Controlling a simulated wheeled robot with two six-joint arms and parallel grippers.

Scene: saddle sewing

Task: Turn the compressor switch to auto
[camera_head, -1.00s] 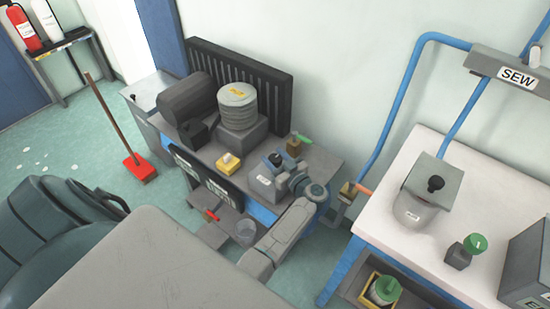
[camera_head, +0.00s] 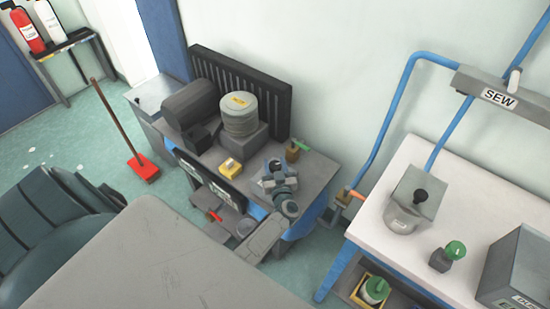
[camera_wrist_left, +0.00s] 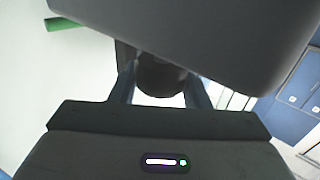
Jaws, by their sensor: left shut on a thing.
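My left gripper (camera_head: 274,168) reaches over the small grey switch box at the right end of the compressor bench (camera_head: 318,172). The gripper and wrist hide most of this box and its label in the head view. In the left wrist view, my left gripper (camera_wrist_left: 160,88) is shut on a dark rounded knob (camera_wrist_left: 160,76), with one finger on each side. The knob's setting cannot be read. The compressor has a dark motor (camera_head: 190,104) and a light grey ribbed cylinder (camera_head: 240,115) beside it. My right gripper is not in view.
An orange-handled valve (camera_head: 350,194) sits on the blue pipe. A white table (camera_head: 400,245) is at the right, a grey tabletop (camera_head: 140,255) in front.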

